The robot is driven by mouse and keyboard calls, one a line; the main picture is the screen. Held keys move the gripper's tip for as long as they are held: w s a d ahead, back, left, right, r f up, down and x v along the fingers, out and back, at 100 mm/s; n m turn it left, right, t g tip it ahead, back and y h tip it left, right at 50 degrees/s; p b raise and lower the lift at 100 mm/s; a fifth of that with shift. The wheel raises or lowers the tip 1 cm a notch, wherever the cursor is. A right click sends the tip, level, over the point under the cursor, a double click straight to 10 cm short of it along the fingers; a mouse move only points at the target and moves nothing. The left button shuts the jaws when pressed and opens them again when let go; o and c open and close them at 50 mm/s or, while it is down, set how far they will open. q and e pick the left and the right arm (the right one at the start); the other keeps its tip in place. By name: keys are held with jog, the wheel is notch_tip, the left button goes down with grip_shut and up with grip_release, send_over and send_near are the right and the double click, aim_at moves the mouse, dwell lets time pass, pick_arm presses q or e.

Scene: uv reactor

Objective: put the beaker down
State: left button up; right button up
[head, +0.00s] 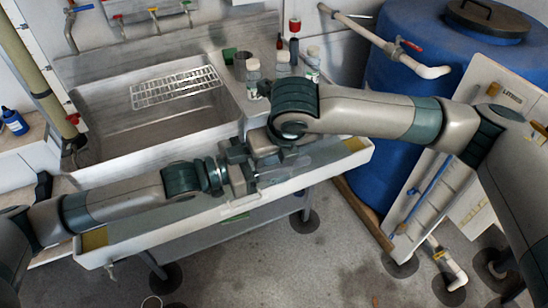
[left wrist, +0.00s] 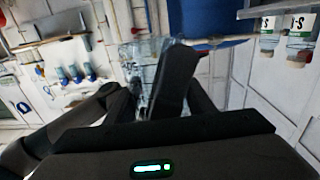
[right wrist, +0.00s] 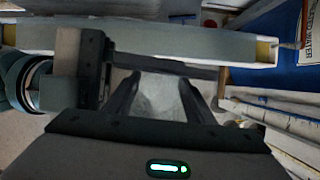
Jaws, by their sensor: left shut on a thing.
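The clear beaker (head: 288,168) is hard to make out in the head view, in front of the sink unit's front edge. My left gripper (head: 240,168) is shut on it. In the left wrist view the beaker's glass (left wrist: 138,72) shows behind the dark fingers, partly hidden by them. My right gripper (right wrist: 158,85) has its fingers apart, close to the left gripper. The pale, see-through beaker (right wrist: 155,100) shows between or beyond those fingers; I cannot tell if they touch it. In the head view my right gripper (head: 262,150) is partly hidden by its own wrist.
The steel sink (head: 150,125) holds a wire rack (head: 176,88). Several bottles, one a white-capped bottle (head: 253,75), stand on the ledge right of the basin. A blue barrel (head: 425,80) stands at the right. A long white trough (head: 130,235) runs below both grippers.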

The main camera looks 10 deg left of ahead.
pick_arm(q)
jog(key=o, duration=1.2)
jog(key=shift+a, duration=0.1)
jog(key=shift+v, duration=5.95)
jog(key=shift+f, duration=0.1)
